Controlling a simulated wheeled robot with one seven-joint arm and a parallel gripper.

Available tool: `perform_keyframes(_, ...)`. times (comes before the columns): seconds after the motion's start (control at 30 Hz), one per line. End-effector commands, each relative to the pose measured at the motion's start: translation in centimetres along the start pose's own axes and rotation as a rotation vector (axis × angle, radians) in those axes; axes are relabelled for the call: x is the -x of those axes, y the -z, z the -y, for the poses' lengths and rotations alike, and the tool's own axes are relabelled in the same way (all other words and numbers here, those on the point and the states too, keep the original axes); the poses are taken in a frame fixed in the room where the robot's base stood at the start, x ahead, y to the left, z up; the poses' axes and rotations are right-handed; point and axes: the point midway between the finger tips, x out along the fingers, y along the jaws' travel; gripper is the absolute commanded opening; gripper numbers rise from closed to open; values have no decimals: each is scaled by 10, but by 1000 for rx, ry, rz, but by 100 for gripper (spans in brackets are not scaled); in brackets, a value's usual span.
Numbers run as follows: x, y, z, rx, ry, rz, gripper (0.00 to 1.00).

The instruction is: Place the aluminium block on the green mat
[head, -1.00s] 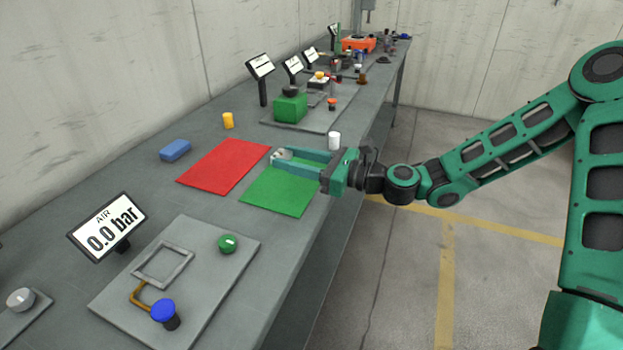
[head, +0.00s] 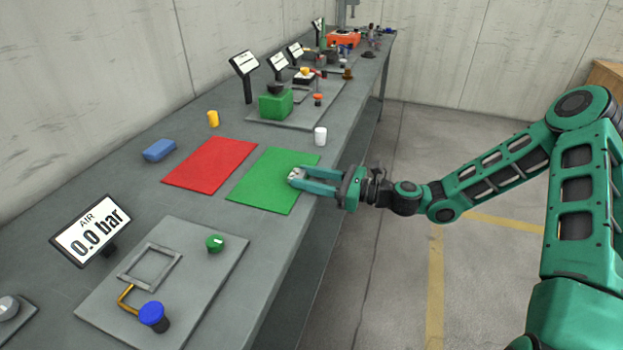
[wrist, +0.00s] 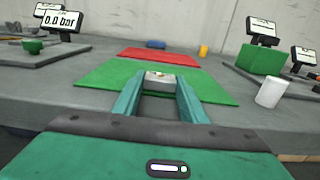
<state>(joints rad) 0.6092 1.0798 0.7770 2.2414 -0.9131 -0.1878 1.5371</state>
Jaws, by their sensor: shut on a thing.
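The aluminium block (head: 296,176) is a small silvery piece between the fingertips of my gripper (head: 299,180). My gripper is shut on it, with one finger on each side; the block also shows in the wrist view (wrist: 160,80). The green mat (head: 263,183) lies flat near the bench's front edge, and the block is over its right part in the head view. In the wrist view the green mat (wrist: 105,76) spreads around and beyond the fingers. I cannot tell whether the block touches the mat.
A red mat (head: 210,165) lies left of the green one. A white cylinder (head: 320,136) stands close behind the green mat.

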Motion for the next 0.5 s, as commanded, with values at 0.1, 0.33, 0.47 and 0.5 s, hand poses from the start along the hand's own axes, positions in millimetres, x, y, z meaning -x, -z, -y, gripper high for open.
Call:
perform_keyframes(0.1,0,3,0,2,0,1,11)
perform_keyframes(0.33,0,3,0,2,0,0,55)
perform_keyframes(0.47,0,2,0,1,0,0,57)
perform_keyframes(0.5,0,2,0,1,0,0,57)
